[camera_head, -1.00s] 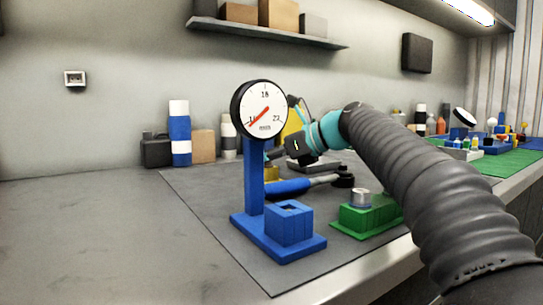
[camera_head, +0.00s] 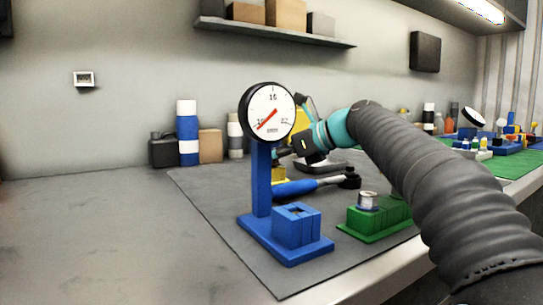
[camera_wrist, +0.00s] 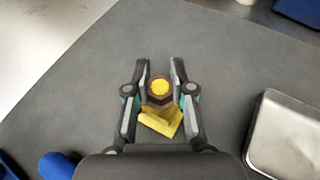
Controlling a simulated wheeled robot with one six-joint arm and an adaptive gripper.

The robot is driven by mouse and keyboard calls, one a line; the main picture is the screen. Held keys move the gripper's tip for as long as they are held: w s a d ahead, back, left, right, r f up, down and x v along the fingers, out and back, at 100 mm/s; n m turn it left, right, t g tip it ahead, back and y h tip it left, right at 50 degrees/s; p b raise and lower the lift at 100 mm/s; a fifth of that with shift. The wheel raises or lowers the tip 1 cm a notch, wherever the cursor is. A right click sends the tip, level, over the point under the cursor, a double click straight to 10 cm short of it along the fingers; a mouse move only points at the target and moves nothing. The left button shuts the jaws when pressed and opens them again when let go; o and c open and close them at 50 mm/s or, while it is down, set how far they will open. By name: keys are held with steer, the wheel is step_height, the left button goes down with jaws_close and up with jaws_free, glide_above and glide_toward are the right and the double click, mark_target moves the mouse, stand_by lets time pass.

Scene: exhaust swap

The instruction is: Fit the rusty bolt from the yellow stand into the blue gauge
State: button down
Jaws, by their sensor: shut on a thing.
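The blue gauge (camera_head: 259,190) stands upright at the mat's front, with a white dial (camera_head: 271,112) and a blue block with an opening in its top (camera_head: 297,228). My gripper (camera_wrist: 161,76) is shut on the rusty bolt (camera_wrist: 160,100), a brown hexagonal head with a yellow top in the wrist view. The yellow stand (camera_wrist: 160,122) lies right below the bolt; whether the bolt still touches it I cannot tell. In the head view the yellow stand (camera_head: 279,174) shows partly behind the gauge post, and the gauge hides the fingertips and bolt.
A green block (camera_head: 375,222) with a metal cylinder stands right of the gauge. A blue-handled tool (camera_head: 295,188) lies behind the gauge. A metal tray (camera_wrist: 286,138) is right of my gripper. Bottles and boxes line the wall. The bench at left is clear.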

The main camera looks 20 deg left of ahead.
steer(key=shift+r+p, duration=0.9)
steer(key=shift+p, duration=0.05)
steer(key=shift+r, duration=3.45)
